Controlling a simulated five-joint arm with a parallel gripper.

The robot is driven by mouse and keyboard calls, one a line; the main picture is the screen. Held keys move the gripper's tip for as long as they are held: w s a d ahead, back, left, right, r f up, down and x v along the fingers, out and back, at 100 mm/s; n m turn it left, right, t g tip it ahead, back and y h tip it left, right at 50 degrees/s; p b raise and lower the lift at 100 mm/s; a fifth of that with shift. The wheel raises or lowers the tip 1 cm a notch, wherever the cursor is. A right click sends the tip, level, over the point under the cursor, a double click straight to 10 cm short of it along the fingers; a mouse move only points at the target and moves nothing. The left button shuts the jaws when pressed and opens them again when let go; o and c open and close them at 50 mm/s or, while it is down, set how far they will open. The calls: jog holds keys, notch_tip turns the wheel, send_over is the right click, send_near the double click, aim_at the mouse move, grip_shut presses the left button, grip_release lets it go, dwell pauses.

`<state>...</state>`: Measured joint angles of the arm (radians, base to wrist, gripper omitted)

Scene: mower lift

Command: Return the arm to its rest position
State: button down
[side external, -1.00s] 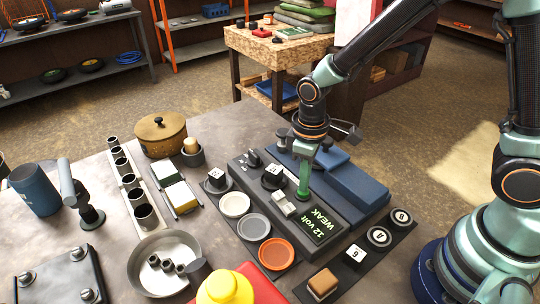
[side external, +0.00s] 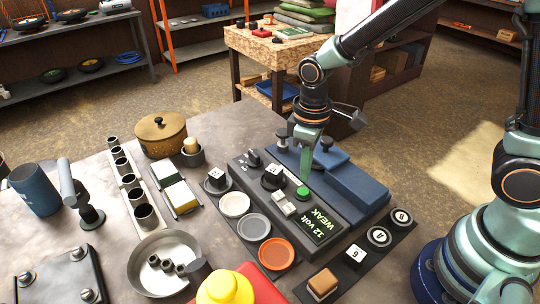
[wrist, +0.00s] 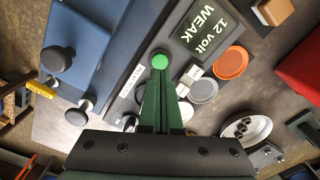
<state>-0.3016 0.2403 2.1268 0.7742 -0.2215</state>
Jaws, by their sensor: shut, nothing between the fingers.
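My gripper (side external: 305,180) is shut and empty, pointing down just above a round green button (side external: 303,191) on a dark grey tester box (side external: 250,172). In the wrist view the closed fingers (wrist: 160,76) end near the green button (wrist: 161,61); whether they still touch it I cannot tell. The tester's screen (side external: 317,221) reads "12 volt WEAK" in green letters. It also shows in the wrist view (wrist: 208,27). A dark knob (side external: 273,177) and a pale switch (side external: 284,205) sit beside the button.
A blue block with dark posts (side external: 345,190) stands right behind the tester. White, grey and orange discs (side external: 277,253) lie in front. A brass pot (side external: 160,136), a steel bowl (side external: 137,268) and a yellow-topped object (side external: 225,288) stand on the table. Open space lies above.

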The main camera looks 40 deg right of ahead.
jog(key=s+d+r+m+t, duration=0.2)
jog(key=d+r+m, duration=0.1)
jog(key=d+r, duration=0.2)
jog(key=s+d+r+m+t, duration=0.3)
jog(key=d+r, duration=0.2)
jog(key=r, duration=0.5)
jog(key=shift+d+r+t, duration=0.25)
jog(key=shift+t, duration=0.05)
jog(key=c, duration=1.5)
grip_release()
jog(key=shift+s, duration=0.1)
jog(key=shift+c, duration=0.2)
